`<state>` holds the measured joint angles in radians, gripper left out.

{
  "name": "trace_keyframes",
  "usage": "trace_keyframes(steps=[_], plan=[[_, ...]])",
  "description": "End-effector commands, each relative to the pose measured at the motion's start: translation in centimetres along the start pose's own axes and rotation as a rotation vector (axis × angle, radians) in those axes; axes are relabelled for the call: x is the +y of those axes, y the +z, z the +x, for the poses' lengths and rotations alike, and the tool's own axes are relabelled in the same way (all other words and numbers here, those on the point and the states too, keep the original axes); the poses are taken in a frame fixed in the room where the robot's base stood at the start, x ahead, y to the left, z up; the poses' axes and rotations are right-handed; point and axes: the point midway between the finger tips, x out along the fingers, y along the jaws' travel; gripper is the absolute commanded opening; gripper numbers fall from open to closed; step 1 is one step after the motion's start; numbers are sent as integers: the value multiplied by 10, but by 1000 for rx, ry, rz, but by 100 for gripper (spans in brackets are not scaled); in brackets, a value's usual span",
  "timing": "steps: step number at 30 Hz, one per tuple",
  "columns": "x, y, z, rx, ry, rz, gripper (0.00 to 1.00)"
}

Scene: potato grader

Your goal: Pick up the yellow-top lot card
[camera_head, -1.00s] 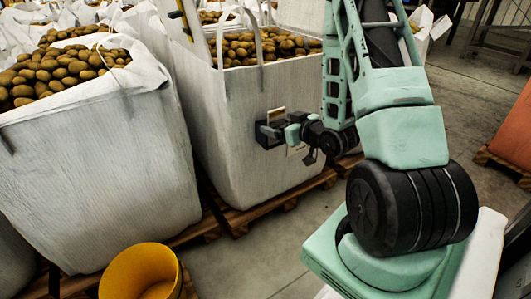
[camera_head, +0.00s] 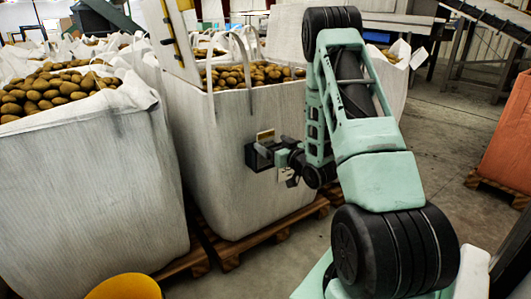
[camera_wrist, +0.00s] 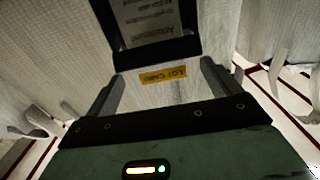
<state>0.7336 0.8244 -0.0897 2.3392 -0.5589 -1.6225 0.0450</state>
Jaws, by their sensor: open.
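The lot card's yellow strip (camera_wrist: 163,76) reads "LOT CARD" in the wrist view, with a pale surface below it. My gripper (camera_wrist: 162,72) is open, with one finger on each side of the card; contact cannot be told. A dark holder (camera_wrist: 157,54) with a printed sheet in it is just beyond the card. In the head view the dark holder (camera_head: 256,157) is on the front of a white bulk bag (camera_head: 225,200), with the card's tan-yellow top (camera_head: 265,136) above it. My gripper (camera_head: 275,153) is right at the holder, partly hiding it.
Potatoes (camera_head: 250,75) fill the white bag, which stands on a wooden pallet (camera_head: 270,240). Another full bag (camera_head: 90,190) stands at left. A yellow bucket (camera_head: 125,288) is at the bottom edge. Open concrete floor (camera_head: 450,140) lies to the right.

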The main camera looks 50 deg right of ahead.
Motion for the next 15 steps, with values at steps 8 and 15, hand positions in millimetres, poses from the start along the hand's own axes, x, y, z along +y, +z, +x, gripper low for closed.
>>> trace_keyframes(steps=[8, 15], plan=[[0, 0, 22, 3, -2, -1, 89], [0, 1, 58, 3, 0, -1, 89]])
